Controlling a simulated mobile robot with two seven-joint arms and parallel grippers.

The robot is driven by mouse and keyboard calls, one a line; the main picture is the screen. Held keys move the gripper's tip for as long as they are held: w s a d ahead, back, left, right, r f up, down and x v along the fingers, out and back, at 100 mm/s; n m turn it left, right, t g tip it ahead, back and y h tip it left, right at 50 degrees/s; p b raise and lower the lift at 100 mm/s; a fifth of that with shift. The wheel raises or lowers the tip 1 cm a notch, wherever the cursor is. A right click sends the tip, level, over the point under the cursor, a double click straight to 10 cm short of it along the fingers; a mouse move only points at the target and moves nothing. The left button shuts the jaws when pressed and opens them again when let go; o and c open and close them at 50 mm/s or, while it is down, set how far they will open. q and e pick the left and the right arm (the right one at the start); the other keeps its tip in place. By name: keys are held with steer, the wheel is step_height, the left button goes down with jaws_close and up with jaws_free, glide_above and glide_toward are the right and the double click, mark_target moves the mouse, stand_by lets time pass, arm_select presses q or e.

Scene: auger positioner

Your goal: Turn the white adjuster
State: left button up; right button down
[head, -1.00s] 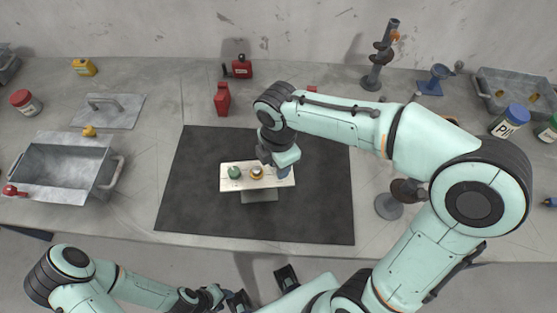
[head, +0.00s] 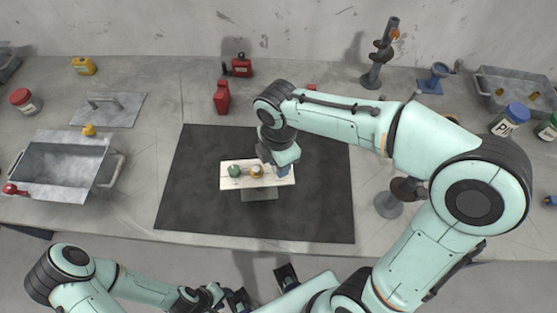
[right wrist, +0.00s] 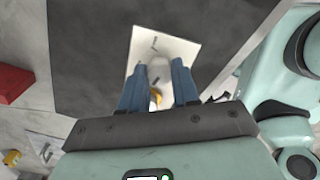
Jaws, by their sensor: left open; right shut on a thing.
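A small white board (head: 228,186) stands raised on a dark mat and carries a green knob (head: 235,170) and a gold ring-like knob (head: 256,171) with a pale top. My right gripper (head: 276,168) is at the board's right end, beside the gold knob. In the right wrist view its two blue fingers reach to the board (right wrist: 182,48) and are shut on a whitish piece, the white adjuster (right wrist: 158,62). In the head view the gripper hides most of it. My left gripper (head: 228,296) is open and empty at the bottom edge, away from the board.
The dark mat (head: 195,215) is clear around the board. A metal bin (head: 50,180) is on the left, and red containers (head: 222,98) stand behind the mat. An auger on a stand (head: 378,60) and a tray (head: 500,85) are at the back right.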

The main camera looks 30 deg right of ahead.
steer(key=c, duration=0.8)
jaws_free()
steer(key=shift+r, duration=0.15)
arm_select(q)
steer(key=r, duration=0.1)
steer(key=w+r+p, duration=0.1)
steer(key=p, duration=0.1)
steer(key=shift+w+r, duration=0.25)
steer(key=shift+r, duration=0.15)
arm_select(e)
step_height(320, 180, up, 13)
steer(key=shift+r, duration=0.1)
